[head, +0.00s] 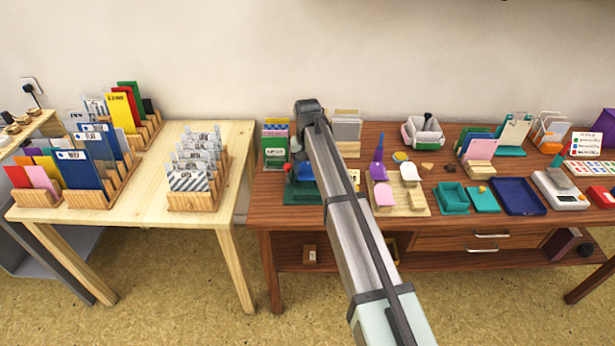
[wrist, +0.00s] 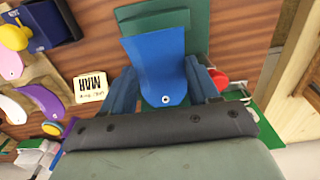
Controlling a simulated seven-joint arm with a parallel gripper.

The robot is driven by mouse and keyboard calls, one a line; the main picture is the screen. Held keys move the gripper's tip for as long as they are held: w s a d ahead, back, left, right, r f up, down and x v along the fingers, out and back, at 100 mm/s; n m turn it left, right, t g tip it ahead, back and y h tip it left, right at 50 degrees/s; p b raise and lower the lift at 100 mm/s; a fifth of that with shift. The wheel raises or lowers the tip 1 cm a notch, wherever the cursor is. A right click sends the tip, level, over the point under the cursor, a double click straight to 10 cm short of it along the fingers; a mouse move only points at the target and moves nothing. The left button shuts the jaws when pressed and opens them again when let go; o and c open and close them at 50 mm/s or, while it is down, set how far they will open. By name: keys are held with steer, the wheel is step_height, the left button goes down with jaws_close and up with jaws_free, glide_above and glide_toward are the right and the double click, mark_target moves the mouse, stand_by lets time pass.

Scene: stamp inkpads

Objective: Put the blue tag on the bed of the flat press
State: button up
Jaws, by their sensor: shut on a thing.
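My gripper (wrist: 163,88) is shut on the blue tag (wrist: 153,53), which has a small pale hole near its lower end in the wrist view. The tag's broad far end overlaps the green flat press (wrist: 185,20); I cannot tell whether it touches the press or hangs above it. A red knob (wrist: 220,78) shows beside the right finger. In the head view the green press (head: 301,194) stands at the left of the dark table, and my arm hides part of it and the fingertips.
A wooden board (head: 415,210) with coloured pieces is right of the press. A card rack (head: 275,145) stands behind it. The pale table (head: 150,215) holds several tag racks.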

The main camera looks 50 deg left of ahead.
mark_target(308, 174)
steer(key=shift+f, duration=1.9)
steer(key=shift+f, duration=0.15)
steer(key=o, duration=1)
step_height(308, 174, up, 12)
steer(key=shift+r, duration=0.2)
